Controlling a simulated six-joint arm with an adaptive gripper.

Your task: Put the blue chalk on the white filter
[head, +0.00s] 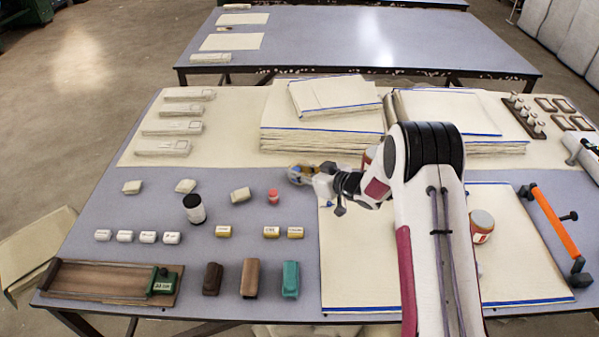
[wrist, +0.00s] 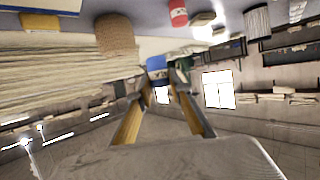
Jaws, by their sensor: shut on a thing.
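The blue chalk (wrist: 157,70) is a small blue piece with a pale label band. In the wrist view it sits between the fingertips of my gripper (wrist: 158,80), which is shut on it. In the head view my gripper (head: 308,178) is above the table, left of my arm and in front of the cloth stacks; the chalk is small and partly hidden there. A white cylinder with a black top, apparently the white filter (head: 194,208), stands left of my gripper, apart from it. It seems to show as a pale ribbed cylinder at the wrist view's top right (wrist: 256,20).
A red chalk (head: 273,197) stands left of my gripper. Several small labelled blocks and erasers surround the filter. Cloth stacks (head: 320,130) stand behind; an orange-handled tool (head: 553,222) lies right.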

